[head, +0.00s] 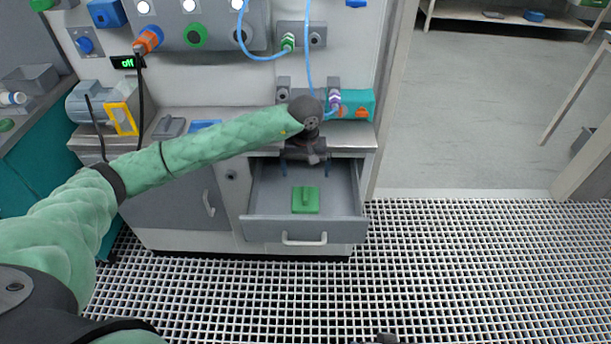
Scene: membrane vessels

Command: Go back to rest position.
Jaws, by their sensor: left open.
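My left arm reaches in from the left across the cabinet. My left gripper (305,157) is open and empty, at the back edge of an open grey drawer (283,228). A flat green piece with a raised grip (306,200) lies in the drawer, apart from the gripper and nearer to me. The gripper partly hides the drawer's back and the counter edge. A small dark part at the bottom edge of the view may belong to my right gripper (381,339); its jaws cannot be made out.
The cabinet's counter (245,120) carries a grey motor-like unit (92,106) and a teal device (357,104). Blue hoses (309,50) hang near my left wrist. The panel display (125,62) reads "off". The grating floor (460,270) to the right is clear.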

